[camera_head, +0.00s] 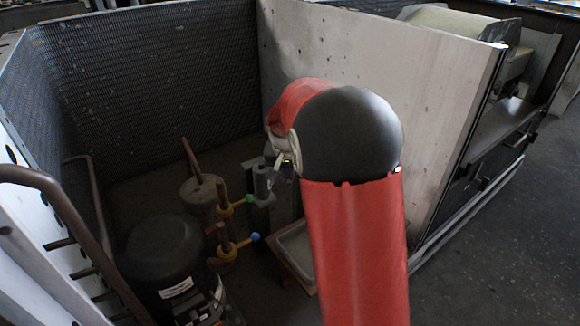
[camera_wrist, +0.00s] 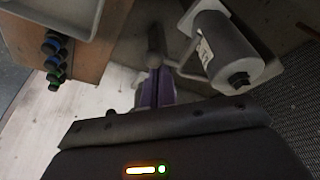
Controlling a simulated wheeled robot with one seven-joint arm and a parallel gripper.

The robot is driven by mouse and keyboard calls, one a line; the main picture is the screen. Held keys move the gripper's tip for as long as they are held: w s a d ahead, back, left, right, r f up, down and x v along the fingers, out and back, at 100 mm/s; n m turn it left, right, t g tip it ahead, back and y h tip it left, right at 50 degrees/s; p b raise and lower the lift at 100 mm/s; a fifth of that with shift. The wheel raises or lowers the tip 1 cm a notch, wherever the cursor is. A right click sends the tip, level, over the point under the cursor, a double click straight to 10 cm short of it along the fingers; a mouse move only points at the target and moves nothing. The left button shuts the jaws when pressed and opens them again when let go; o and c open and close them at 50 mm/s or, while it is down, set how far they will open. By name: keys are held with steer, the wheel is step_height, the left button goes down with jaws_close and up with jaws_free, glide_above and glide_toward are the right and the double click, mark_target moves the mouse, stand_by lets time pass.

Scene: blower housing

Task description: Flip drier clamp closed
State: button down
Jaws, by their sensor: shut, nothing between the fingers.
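A grey cylinder (camera_wrist: 222,50) with a white label and a dark end fitting, which looks like the drier, lies right of my fingertips in the wrist view. A thin bent grey rod (camera_wrist: 184,72) runs beside it towards my fingers and may be the clamp; whether it is open or closed I cannot tell. My gripper (camera_wrist: 155,84) has its purple fingers together with nothing between them, close to the rod's end. Whether they touch it is unclear. In the head view my arm hides most of this spot.
Copper pipes with a yellow-handled valve (camera_head: 244,200) and a blue-handled valve (camera_head: 254,237) stand left of my arm. A black compressor (camera_head: 160,250) is at lower left. A pale panel (camera_head: 390,95) rises behind my arm. A wooden block (camera_wrist: 92,58) with blue and green knobs is at upper left.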

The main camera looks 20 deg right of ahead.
steer(key=shift+s, duration=0.1)
steer(key=shift+s+a, duration=0.4)
steer(key=shift+a, duration=0.45)
steer(key=shift+w+d, duration=0.1)
